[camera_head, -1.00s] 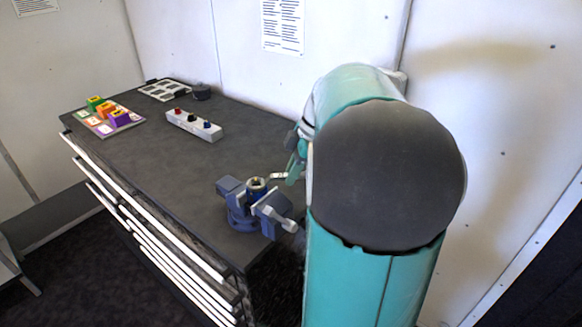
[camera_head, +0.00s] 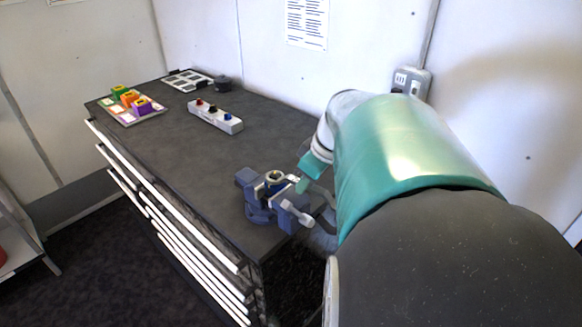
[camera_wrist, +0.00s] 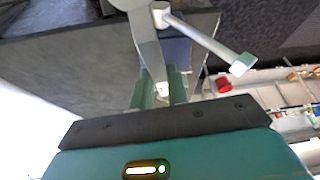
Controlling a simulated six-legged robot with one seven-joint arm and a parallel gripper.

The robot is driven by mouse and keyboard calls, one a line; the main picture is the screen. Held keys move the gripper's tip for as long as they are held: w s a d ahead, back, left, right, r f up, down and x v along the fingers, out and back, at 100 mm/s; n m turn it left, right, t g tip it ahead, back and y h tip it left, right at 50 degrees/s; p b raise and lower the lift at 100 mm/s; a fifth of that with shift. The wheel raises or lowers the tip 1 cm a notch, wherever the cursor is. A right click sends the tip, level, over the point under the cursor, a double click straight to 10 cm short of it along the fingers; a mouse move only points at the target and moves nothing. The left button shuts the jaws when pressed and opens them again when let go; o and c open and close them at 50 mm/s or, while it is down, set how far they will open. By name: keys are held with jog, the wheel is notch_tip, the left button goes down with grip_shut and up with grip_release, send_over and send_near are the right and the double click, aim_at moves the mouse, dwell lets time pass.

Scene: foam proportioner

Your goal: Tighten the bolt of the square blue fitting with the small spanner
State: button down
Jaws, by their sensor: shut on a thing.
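The blue fitting (camera_head: 275,179) stands upright in the jaws of a blue vise (camera_head: 258,208) at the bench's near right corner. Its bolt is too small to make out. My gripper (camera_head: 308,178) is just right of the fitting. The small spanner (camera_head: 293,178) shows as a short pale piece between gripper and fitting; I cannot tell whether it touches the bolt. In the wrist view my gripper (camera_wrist: 160,92) is shut on the spanner, which seems to be the grey bar (camera_wrist: 148,45) running up from the fingers.
The vise handle (camera_head: 298,214) sticks out at the near side. The bench middle is clear. A wall socket (camera_head: 411,82) is behind my arm.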

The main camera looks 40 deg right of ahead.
jog(key=a+m+h, duration=0.1)
jog(key=a+m, duration=0.2)
jog(key=m, duration=0.1)
jog(key=shift+a+h, duration=0.2)
jog(key=shift+h, duration=0.1)
jog(key=shift+d+r+n+y, duration=0.1)
jog(key=shift+d+n+y, duration=0.3)
jog(key=shift+d+n, duration=0.4)
jog(key=shift+s+r, duration=0.15)
jog(key=shift+r, duration=2.75)
jog(key=shift+s, duration=0.1)
